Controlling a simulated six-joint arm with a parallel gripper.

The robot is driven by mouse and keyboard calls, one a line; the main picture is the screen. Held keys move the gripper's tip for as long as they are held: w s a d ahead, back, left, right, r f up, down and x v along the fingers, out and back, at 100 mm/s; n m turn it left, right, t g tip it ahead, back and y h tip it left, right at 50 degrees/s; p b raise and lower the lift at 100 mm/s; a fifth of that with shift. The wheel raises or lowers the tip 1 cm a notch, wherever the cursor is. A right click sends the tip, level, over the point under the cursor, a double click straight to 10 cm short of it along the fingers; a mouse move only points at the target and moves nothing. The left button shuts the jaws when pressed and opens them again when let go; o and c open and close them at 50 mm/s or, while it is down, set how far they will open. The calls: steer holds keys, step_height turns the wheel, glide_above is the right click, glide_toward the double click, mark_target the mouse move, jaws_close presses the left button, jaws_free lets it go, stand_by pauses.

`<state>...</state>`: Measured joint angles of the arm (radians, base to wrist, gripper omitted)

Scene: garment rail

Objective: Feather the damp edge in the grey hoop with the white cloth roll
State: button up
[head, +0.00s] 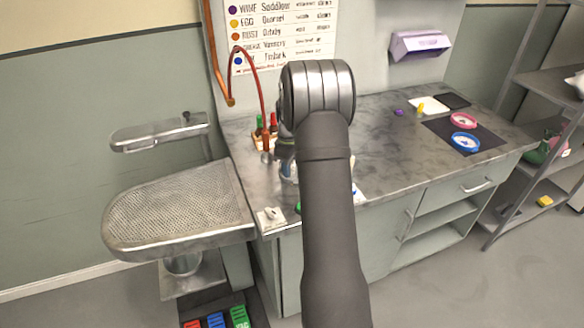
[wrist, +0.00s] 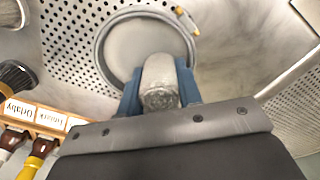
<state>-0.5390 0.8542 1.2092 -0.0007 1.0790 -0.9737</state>
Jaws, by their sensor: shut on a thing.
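In the wrist view, my gripper (wrist: 160,82) has two blue fingers shut on the white cloth roll (wrist: 160,76). The roll's rounded end points away from the camera, toward the hoop. The grey hoop (wrist: 103,62) with pale fabric (wrist: 142,38) in it lies just beyond the fingertips. The roll overlaps the lower part of the fabric in this view; I cannot tell whether it touches. No damp edge can be made out clearly. In the head view, my arm hides the hoop and roll, and only a blue part of my gripper (head: 287,158) shows beside it.
A brush (wrist: 15,75) and labelled bottles stand close at left in the wrist view. In the head view, a perforated board (head: 180,210) is at left. A pink hoop (head: 463,113) and blue hoop (head: 465,150) lie at the counter's right. The mid-right counter (head: 385,150) is clear.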

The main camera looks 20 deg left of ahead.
steer(key=shift+w, duration=0.1)
steer(key=shift+w+a+f, duration=0.1)
steer(key=shift+w+a, duration=0.15)
steer(key=shift+w, duration=0.2)
steer(key=shift+w, duration=0.1)
steer(key=shift+w+d, duration=0.15)
steer(key=shift+w, duration=0.35)
steer(key=shift+w+d, duration=0.25)
steer(key=shift+w, duration=0.25)
steer(key=shift+w+d, duration=0.25)
steer(key=shift+w, duration=0.2)
steer(key=shift+d, duration=0.15)
steer(key=shift+w+d, duration=0.1)
steer(key=shift+d, duration=0.4)
steer(key=shift+d, duration=0.85)
